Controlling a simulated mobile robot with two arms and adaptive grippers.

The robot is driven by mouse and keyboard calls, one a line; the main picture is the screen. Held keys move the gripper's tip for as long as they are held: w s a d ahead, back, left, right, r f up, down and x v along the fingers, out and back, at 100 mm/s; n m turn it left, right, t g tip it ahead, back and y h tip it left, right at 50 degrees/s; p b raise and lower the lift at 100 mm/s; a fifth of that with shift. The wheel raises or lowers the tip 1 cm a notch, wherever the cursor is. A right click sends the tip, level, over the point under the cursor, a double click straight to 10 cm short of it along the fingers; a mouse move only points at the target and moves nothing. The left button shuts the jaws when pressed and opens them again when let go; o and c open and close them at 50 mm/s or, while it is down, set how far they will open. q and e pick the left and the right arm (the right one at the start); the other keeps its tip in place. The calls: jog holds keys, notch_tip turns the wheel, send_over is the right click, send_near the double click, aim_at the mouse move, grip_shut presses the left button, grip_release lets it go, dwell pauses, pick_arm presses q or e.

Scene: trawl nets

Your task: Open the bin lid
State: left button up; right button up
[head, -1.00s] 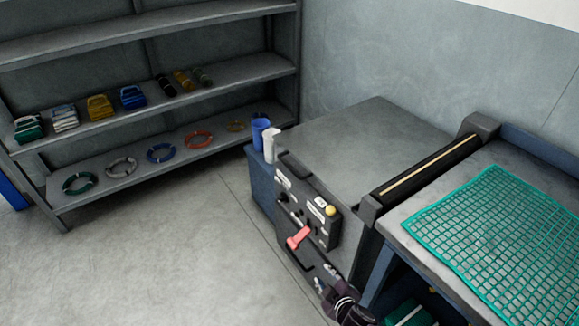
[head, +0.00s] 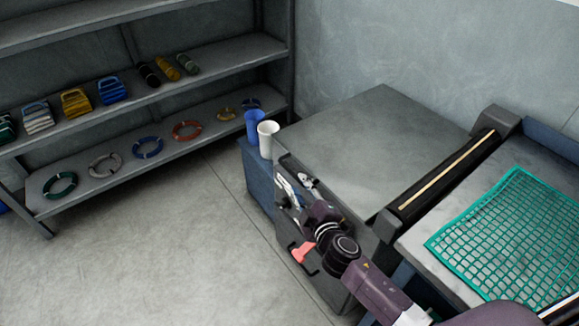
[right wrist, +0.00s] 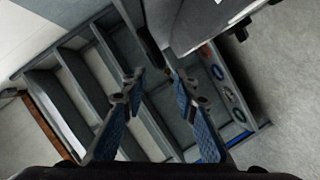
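A large grey box with a flat grey top (head: 355,140) stands at the middle right in the head view. The top lies flat and level, with no gap showing; I cannot tell for sure that it is the bin lid. A red handle (head: 302,252) shows low on the box's front. My right gripper (head: 294,181) is in front of the dark upper front edge, fingers apart and nothing between them. Its arm hides much of the front panel. The right wrist view also shows the open, empty fingers (right wrist: 160,80). My left gripper is not in view.
A blue cup (head: 254,127) and a white cup (head: 267,139) stand left of the box on a blue unit (head: 258,180). A bench with a green net (head: 510,240) is at right. Shelves (head: 215,68) stand at back left. The floor at left is clear.

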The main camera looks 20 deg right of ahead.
aim_at(295, 177)
jog(key=x, duration=0.3)
jog(key=shift+r, duration=0.1)
jog(key=x, duration=0.3)
jog(key=shift+w, duration=0.6)
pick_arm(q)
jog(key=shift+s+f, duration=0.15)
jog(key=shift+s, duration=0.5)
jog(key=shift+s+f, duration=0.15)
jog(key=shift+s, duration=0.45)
pick_arm(e)
grip_shut()
